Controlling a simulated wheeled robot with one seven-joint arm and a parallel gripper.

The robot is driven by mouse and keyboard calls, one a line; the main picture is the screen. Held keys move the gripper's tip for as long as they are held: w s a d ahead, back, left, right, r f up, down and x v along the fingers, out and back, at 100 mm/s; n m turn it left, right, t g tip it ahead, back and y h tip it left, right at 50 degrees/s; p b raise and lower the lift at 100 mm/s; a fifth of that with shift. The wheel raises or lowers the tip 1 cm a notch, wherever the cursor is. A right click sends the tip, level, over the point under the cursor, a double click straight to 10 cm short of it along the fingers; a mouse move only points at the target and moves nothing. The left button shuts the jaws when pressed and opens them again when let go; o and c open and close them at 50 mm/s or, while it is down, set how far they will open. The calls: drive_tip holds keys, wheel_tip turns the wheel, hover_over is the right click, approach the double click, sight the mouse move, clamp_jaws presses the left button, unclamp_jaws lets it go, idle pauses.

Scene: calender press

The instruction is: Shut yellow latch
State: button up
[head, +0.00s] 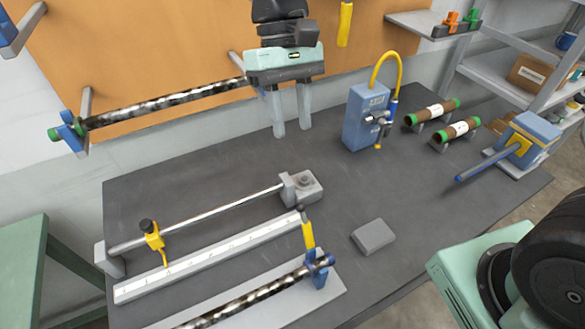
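A yellow latch (308,235) with a dark tip stands raised, leaning slightly left, at a blue bracket (317,274) on the front part of the bench. A dark, mottled roller (250,298) runs into this bracket from the lower left. The roller's left end is outside the picture. My gripper (292,132) is at the top middle, pointing down, behind and well above the latch in the picture. Its two grey fingers are apart with nothing between them. It does not touch the latch.
A white ruled bar (210,257) and a thin rod with a yellow slider (153,238) lie left of the latch. A grey block (373,236) lies to its right. A blue box with a yellow hose (365,118) stands behind. The bench between is clear.

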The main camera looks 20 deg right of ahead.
sight(301, 204)
drive_tip(key=p+x, duration=0.4)
drive_tip(key=x, duration=1.3)
drive_tip(key=shift+d+f+p, duration=0.1)
drive_tip(key=shift+p, duration=0.25)
drive_tip(key=shift+w, duration=0.1)
clamp_jaws()
